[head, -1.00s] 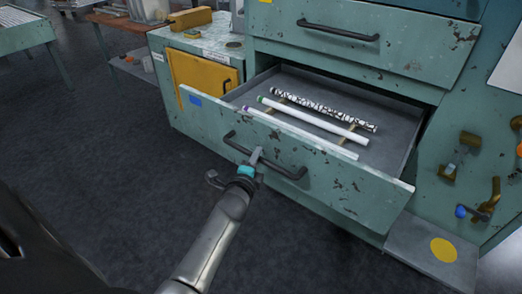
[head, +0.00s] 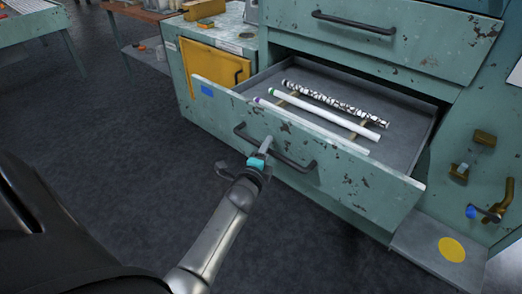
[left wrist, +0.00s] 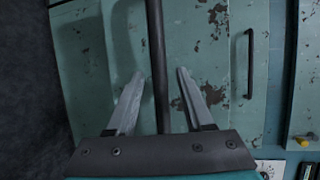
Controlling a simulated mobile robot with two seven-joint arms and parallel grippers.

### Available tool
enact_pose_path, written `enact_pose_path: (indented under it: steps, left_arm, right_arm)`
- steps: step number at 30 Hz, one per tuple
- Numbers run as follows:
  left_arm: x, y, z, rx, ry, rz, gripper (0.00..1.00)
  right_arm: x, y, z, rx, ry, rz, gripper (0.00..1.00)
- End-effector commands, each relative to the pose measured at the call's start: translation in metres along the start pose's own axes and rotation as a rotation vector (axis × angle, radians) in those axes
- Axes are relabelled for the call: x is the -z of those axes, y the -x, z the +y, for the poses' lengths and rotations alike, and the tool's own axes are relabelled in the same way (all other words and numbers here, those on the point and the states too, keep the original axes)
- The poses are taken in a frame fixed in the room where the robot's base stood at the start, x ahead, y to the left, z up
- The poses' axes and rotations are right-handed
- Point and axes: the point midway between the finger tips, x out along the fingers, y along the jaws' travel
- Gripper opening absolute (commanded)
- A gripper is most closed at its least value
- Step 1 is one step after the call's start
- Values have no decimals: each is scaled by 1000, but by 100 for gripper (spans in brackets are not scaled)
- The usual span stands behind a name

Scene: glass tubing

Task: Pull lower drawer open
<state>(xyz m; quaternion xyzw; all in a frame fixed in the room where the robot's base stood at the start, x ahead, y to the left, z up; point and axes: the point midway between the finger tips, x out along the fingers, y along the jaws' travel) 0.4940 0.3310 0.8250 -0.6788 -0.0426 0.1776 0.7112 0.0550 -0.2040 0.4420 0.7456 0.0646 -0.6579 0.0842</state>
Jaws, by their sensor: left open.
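The lower drawer (head: 340,183) is a worn teal drawer standing well open, its grey inside showing. Its dark bar handle (head: 296,163) runs across the front. My left gripper (head: 266,146) is at the middle of this handle. In the left wrist view the gripper (left wrist: 160,71) is open, with one finger on each side of the upright-looking handle bar (left wrist: 156,40); a gap shows on both sides. The drawer front (left wrist: 185,30) fills most of that view. My right gripper is not in view.
Several tubes lie in the drawer, one black-and-white patterned (head: 335,103) and one white (head: 325,115). A closed upper drawer (head: 440,45) is above. A yellow panel (head: 210,68) is at left. A grey plate with a yellow disc (head: 452,249) is at lower right. Dark floor (head: 120,150) is clear.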

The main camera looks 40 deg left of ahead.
Motion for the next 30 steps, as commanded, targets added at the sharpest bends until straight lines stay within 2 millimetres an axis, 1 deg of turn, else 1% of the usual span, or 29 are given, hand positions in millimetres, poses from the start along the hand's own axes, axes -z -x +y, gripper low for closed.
enact_pose_path:
  steps: [5,11,16,21,25,30]
  left_arm:
    - [0,21,0,-3,-1,0,52]
    - [0,58,0,-5,1,-1,52]
    - [0,92,0,-5,2,-1,52]
    - [0,121,0,-5,2,-1,52]
    - [0,138,0,-3,2,-1,52]
    - [0,149,0,-2,0,-1,52]
  right_arm:
    - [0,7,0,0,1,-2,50]
    - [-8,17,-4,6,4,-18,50]
    - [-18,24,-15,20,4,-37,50]
    - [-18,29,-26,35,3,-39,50]
    - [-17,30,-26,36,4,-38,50]
    - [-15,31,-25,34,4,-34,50]
